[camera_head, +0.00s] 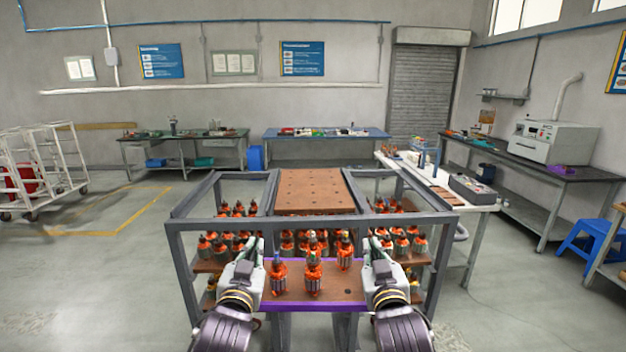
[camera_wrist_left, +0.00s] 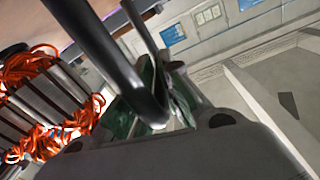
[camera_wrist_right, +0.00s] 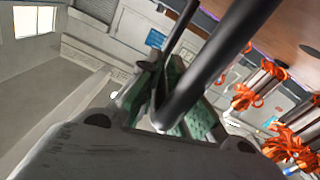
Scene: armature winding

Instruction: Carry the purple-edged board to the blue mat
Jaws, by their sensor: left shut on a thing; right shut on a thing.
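The purple-edged board (camera_head: 340,295) is brown and sits low in front of me, before the grey rack, with several orange-wound armatures (camera_head: 313,280) standing on it. My left gripper (camera_head: 258,250) is at its left side, shut on a dark bar-like handle (camera_wrist_left: 95,45). My right gripper (camera_head: 372,250) is at its right side, shut on a matching dark handle (camera_wrist_right: 215,65). The board looks roughly level; whether it touches the rack is hidden. A blue surface (camera_head: 285,135) tops the table at the back wall; I cannot tell whether it is the mat.
The grey rack (camera_head: 175,250) stands ahead with more armatures on its shelves and a brown board (camera_head: 315,188) on top. A white bench (camera_head: 470,195) is right of it, a blue stool (camera_head: 590,240) further right. White trolleys (camera_head: 45,165) stand left. Floor at left is open.

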